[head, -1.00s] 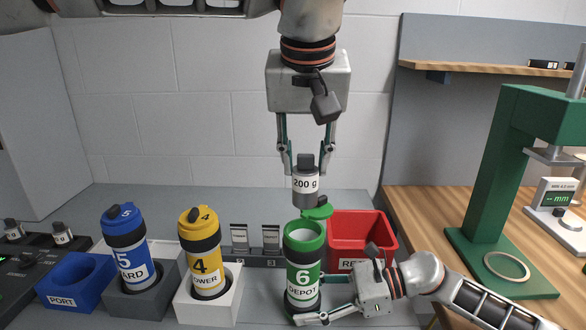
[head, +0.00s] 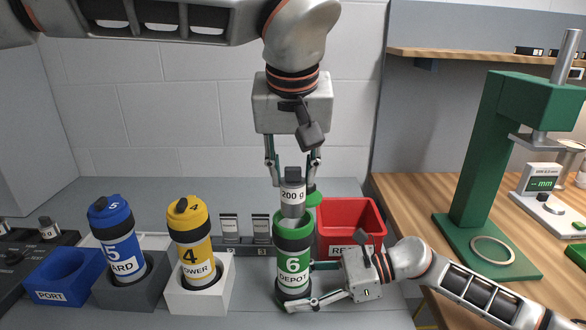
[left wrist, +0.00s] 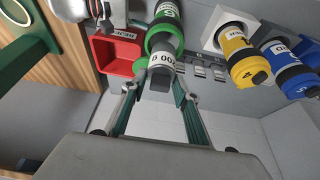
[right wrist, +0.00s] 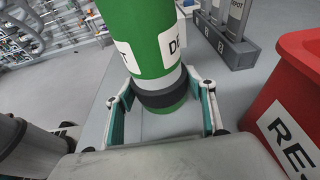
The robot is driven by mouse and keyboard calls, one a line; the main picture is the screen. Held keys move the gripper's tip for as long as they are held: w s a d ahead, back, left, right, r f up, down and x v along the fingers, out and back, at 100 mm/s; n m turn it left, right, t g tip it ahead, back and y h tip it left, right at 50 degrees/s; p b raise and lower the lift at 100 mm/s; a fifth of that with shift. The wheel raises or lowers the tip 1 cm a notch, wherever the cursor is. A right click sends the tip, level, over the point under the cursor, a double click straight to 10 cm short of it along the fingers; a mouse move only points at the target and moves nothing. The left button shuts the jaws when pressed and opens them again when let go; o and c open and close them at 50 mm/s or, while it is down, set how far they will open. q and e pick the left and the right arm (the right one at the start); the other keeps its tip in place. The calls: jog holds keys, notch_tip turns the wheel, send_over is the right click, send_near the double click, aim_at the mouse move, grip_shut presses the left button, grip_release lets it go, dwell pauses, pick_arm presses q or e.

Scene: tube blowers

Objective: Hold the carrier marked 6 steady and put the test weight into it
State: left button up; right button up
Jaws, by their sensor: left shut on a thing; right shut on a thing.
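The green carrier marked 6 DEPOT (head: 293,262) stands upright with its lid (head: 313,197) swung open behind its mouth. It also shows in the right wrist view (right wrist: 152,40). My right gripper (head: 296,294) is shut on its lower part, around the black band. The grey 200 g test weight (head: 292,196) is upright at the carrier's mouth, its lower end just at or inside the rim. My left gripper (head: 292,178) is shut on the weight's top from above. In the left wrist view the weight (left wrist: 161,72) lines up with the green rim; its lower end is hidden.
A red bin (head: 350,222) stands close behind and right of the carrier. The yellow carrier 4 (head: 188,240) and blue carrier 5 (head: 118,240) stand in holders at left, beside an empty blue PORT holder (head: 62,275). A green press (head: 490,160) stands on the wooden bench.

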aim_at(293, 198)
pick_arm(q)
jog(key=shift+f, duration=0.15)
jog(key=shift+f, duration=2.55)
jog(key=o, duration=1.3)
jog(key=shift+o, duration=0.2)
jog(key=v, duration=1.2)
